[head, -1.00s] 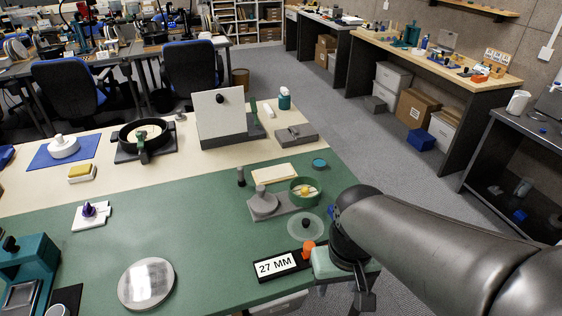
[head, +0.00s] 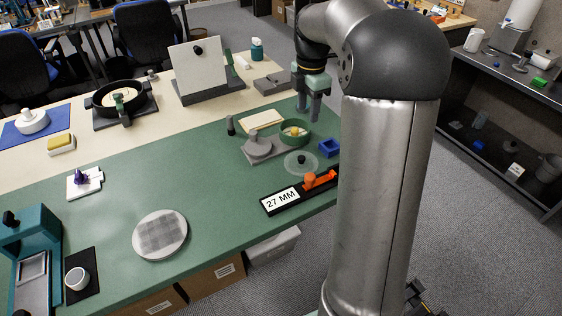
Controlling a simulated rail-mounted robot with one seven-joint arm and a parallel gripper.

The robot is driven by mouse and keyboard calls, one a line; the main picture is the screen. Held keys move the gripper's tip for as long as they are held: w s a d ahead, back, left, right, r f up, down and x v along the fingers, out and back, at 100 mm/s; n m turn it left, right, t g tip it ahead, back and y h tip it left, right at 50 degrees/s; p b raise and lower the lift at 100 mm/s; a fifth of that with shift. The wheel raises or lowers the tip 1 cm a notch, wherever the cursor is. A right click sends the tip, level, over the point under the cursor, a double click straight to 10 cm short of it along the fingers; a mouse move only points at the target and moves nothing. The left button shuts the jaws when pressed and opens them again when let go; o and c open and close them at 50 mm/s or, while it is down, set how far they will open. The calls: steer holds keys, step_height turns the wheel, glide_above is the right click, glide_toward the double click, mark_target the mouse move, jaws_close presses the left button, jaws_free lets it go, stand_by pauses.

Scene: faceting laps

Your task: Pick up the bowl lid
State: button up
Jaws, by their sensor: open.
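The bowl lid (head: 293,167) looks like a clear round disc with a dark knob (head: 301,159). It lies flat on the green table top, in front of the green bowl (head: 294,138), which holds something yellow. My gripper (head: 308,115) points down with its fingers apart and nothing seen between them. In the picture it is above and slightly right of the bowl, apart from the lid. Its height over the table is hard to tell.
A grey stand (head: 258,148) with a round disc is left of the bowl. A blue open box (head: 330,148) is to the lid's right. A black "27 MM" holder (head: 281,202) with orange parts lies in front. The table's left middle is mostly clear.

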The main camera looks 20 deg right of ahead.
glide_above(302, 157)
steer(key=shift+n, duration=0.3)
steer(key=f, duration=1.2)
steer(key=shift+d, duration=0.4)
steer(key=f, duration=0.2)
steer(key=a+f+p, duration=0.1)
steer(key=f, duration=0.1)
steer(key=shift+f, duration=0.7)
jaws_close()
